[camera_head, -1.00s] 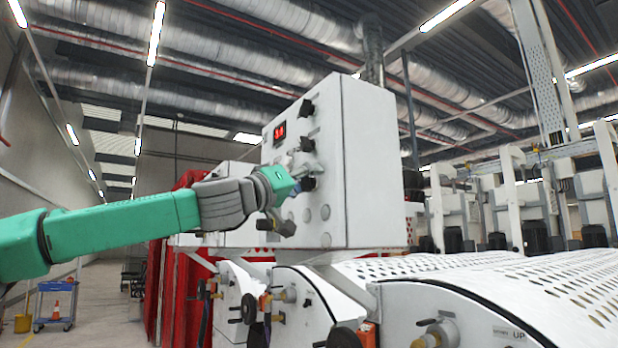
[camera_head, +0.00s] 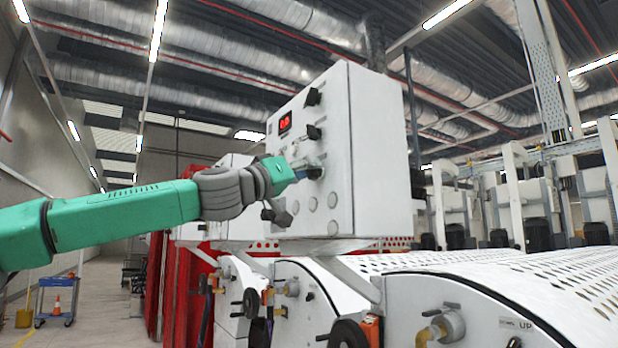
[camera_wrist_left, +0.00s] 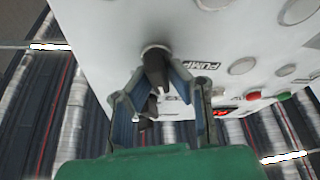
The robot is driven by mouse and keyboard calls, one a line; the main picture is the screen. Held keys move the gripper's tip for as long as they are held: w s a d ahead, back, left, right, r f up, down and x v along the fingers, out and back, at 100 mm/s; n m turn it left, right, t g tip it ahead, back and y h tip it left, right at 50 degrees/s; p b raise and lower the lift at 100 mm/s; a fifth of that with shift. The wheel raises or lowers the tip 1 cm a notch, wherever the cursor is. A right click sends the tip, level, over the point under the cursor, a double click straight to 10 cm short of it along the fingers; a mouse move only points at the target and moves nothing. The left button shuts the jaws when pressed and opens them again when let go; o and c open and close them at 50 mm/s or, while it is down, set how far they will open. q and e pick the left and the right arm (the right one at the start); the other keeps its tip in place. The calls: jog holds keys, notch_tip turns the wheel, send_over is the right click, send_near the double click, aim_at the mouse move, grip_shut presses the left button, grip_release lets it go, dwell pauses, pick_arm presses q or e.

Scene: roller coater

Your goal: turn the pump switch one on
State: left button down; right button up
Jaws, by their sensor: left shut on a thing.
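The white control box (camera_head: 375,150) stands in the middle of the head view, with a red-lit display (camera_head: 285,122) and black knobs on its front. An upper knob (camera_head: 313,97) and a middle knob (camera_head: 314,132) are clear of my gripper. My left gripper (camera_head: 306,172) is at the lower knob, which it partly hides. In the left wrist view, the gripper's fingers (camera_wrist_left: 160,95) are closed around a black switch knob (camera_wrist_left: 154,68), beside a label reading PUMP (camera_wrist_left: 201,66). The knob's exact turn angle is hard to tell. My right gripper is out of view.
Round grey buttons (camera_head: 314,204) sit below the knobs. White perforated machine covers (camera_head: 500,268) with valves fill the lower right. A blue cart (camera_head: 55,300) with an orange cone stands at lower left beside open floor.

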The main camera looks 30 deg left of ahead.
pick_arm(q)
jog(key=m+h+b, duration=0.1)
jog(key=m+b, duration=0.1)
jog(key=f+m+g+h+b, duration=0.1)
jog(key=m+b, duration=0.1)
jog(key=m, duration=0.1)
jog(key=shift+w+d+f, duration=0.1)
jog(key=shift+w+f, duration=0.05)
jog(key=shift+w, duration=0.05)
jog(key=m+h+b, duration=0.1)
jog(key=m, duration=0.2)
jog(key=shift+g+h, duration=0.4)
jog(key=m, duration=0.1)
jog(key=m+g+h, duration=0.1)
jog(key=m, duration=0.1)
jog(key=shift+d+r+m, duration=0.1)
jog(key=shift+r+m, duration=0.15)
jog(key=shift+m, duration=0.05)
jog(key=shift+s+m+g+h, duration=0.1)
jog(key=shift+m+g+h, duration=0.65)
jog(key=shift+m, duration=0.85)
jog(key=c, duration=1.5)
grip_release()
jog(key=shift+c, duration=0.2)
jog(key=shift+r, duration=0.1)
